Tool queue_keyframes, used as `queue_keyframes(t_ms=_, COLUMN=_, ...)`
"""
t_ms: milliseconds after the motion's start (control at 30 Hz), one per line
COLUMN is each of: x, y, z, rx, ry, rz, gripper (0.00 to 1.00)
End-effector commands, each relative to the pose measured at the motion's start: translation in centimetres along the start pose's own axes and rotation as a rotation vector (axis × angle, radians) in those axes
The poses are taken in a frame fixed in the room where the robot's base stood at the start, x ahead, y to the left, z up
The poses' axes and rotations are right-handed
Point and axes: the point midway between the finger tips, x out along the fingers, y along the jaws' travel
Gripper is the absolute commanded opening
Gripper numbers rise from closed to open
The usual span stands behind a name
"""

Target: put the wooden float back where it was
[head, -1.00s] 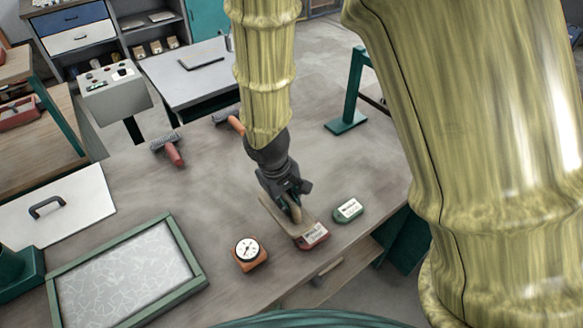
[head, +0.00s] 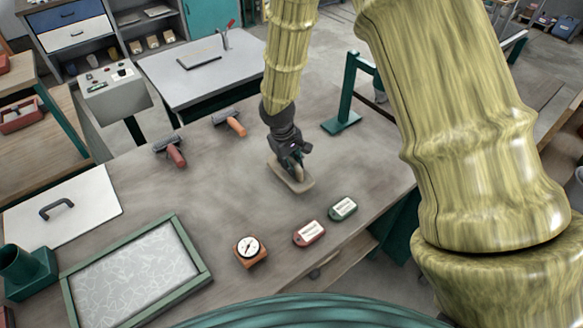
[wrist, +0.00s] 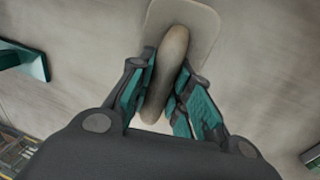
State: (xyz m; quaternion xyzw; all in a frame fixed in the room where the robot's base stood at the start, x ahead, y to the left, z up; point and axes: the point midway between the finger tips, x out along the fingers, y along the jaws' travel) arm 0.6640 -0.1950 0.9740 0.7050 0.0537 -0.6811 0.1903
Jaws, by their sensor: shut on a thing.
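The wooden float is a flat tan board (head: 303,185) with a rounded handle (wrist: 163,75). My gripper (head: 295,168) is shut on the handle, with one teal finger on each side of it in the wrist view. The board lies under the gripper, at or just above the tabletop; I cannot tell if it touches. Part of the board is hidden by my gripper in both views.
Two rollers (head: 171,151) (head: 232,122) lie at the back. A green stand (head: 342,122) is behind right.

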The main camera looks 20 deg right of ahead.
Motion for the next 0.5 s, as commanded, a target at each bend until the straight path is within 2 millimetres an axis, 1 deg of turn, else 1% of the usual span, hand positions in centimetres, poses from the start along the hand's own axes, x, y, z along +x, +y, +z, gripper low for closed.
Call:
queue_keyframes(t_ms=300, x=2.6, y=-0.5, z=0.0, rx=-0.001, ry=0.0, rz=0.0, gripper=0.0)
queue_keyframes(t_ms=500, x=3.4, y=-0.7, z=0.0, rx=0.0, ry=0.0, rz=0.0, gripper=0.0)
